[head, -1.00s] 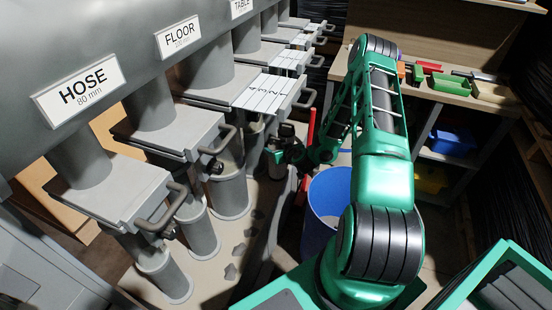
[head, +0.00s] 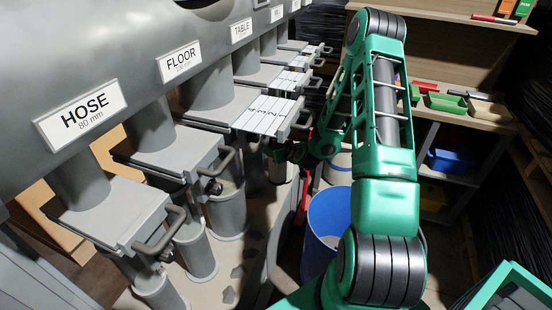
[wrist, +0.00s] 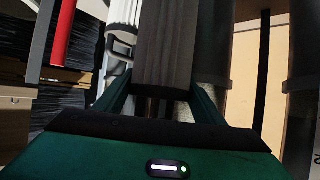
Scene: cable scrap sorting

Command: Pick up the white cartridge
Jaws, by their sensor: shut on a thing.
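My gripper (wrist: 160,100) fills the lower middle of the wrist view. Its two dark green fingers are closed on a dark grey ribbed upright thing (wrist: 165,50). I cannot tell whether this is the white cartridge in shade. A white ribbed piece (wrist: 123,18) shows just left of it, with a dark loop handle below. In the head view my gripper (head: 283,151) is small and dark, low beside the far pipes, and what it holds cannot be made out. No white cartridge shows clearly there.
A row of grey pipes with handled slide gates runs along the left under the HOSE (head: 82,114), FLOOR (head: 180,62) and TABLE (head: 242,30) labels. A blue bin (head: 328,218) stands right of them. A shelf with small trays (head: 446,103) is at the back right.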

